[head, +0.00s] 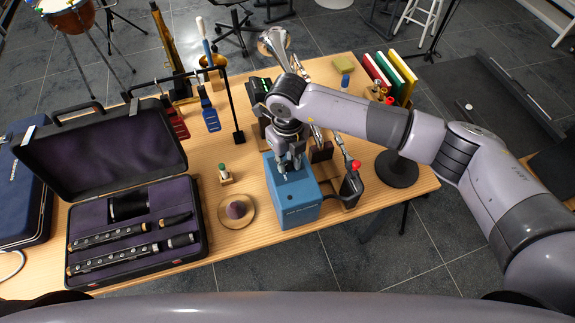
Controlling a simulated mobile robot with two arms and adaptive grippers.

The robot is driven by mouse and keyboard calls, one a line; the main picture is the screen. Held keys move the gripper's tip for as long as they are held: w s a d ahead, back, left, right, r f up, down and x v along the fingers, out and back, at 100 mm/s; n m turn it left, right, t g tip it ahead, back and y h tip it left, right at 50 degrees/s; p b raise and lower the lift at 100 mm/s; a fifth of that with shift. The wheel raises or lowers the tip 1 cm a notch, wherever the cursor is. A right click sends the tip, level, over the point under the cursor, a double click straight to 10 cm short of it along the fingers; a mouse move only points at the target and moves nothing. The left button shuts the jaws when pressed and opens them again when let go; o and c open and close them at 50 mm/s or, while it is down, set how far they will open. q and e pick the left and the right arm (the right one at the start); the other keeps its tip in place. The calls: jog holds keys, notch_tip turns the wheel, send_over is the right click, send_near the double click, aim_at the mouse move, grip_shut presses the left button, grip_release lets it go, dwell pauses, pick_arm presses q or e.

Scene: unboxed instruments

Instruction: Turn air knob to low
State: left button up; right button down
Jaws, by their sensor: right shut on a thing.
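The blue box (288,211) stands near the front edge of the wooden table, right of the middle. My right gripper (289,172) reaches down onto the top of this box from above. Its fingers are shut on the air knob there, which they mostly hide. I cannot read the knob's setting or any marks around it. My left gripper is not in view.
An open black case (202,244) with clarinet parts lies at the left. A purple cone on a round wooden dish (222,228) and a small bottle on a block (226,181) stand left of the box. A red-tipped item (354,165) stands close on its right.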

aim_at(288, 164)
jog(key=n+b, duration=0.7)
jog(key=b, duration=0.4)
jog(key=shift+f, duration=0.2)
jog(key=shift+r+n+b, duration=0.2)
jog(key=shift+n+b, duration=0.7)
jog(key=shift+b, duration=0.05)
jog(key=c, duration=1.4)
grip_release()
notch_tip(288, 164, up, 12)
